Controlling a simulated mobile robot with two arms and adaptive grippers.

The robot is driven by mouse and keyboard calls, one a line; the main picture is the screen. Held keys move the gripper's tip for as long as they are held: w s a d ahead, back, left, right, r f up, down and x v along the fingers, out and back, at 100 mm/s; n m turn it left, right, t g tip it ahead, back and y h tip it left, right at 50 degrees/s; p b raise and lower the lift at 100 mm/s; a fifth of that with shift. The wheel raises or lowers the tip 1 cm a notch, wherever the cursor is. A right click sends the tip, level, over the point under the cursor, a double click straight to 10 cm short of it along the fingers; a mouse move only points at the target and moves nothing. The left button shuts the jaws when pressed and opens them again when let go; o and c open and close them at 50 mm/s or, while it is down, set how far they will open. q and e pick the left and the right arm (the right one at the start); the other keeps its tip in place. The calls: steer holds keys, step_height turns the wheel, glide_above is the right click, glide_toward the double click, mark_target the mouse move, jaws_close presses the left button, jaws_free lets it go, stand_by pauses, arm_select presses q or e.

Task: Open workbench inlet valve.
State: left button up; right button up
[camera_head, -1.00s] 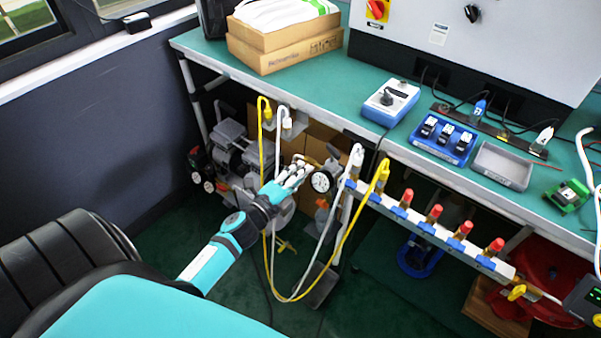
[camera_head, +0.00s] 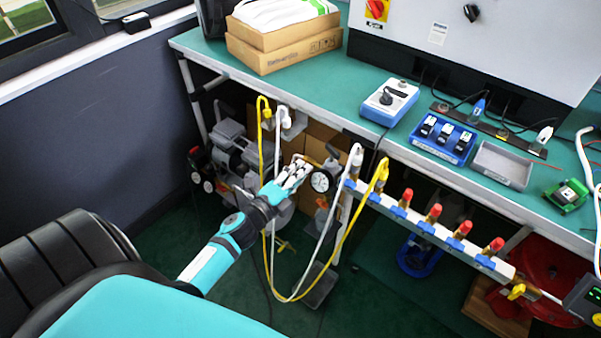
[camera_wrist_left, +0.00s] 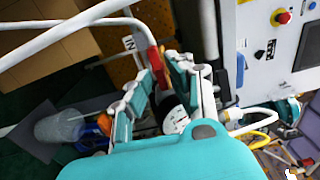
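My left gripper (camera_head: 298,168) reaches in under the front edge of the workbench, beside a round white-faced gauge (camera_head: 321,181). In the left wrist view its two fingers (camera_wrist_left: 168,68) stand apart. A red handle-like part (camera_wrist_left: 156,58) shows at the left fingertip, next to the gap; I cannot tell whether they touch. Part of a round dial (camera_wrist_left: 175,120) shows between the fingers. The head view does not show the red part clearly, because the fingers cover that spot. I cannot tell for certain which part is the inlet valve. My right gripper is not in view.
White (camera_head: 327,222) and yellow hoses (camera_head: 345,238) hang in loops just right of my left gripper. A manifold rail (camera_head: 440,232) with red-capped fittings runs along the bench front. A grey compressor (camera_head: 235,150) stands under the bench. A cardboard box (camera_head: 285,55) lies on top.

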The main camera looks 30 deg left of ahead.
arm_select(q)
steer(key=s, duration=1.1)
steer(key=shift+s+a, duration=0.4)
steer(key=shift+a, duration=0.05)
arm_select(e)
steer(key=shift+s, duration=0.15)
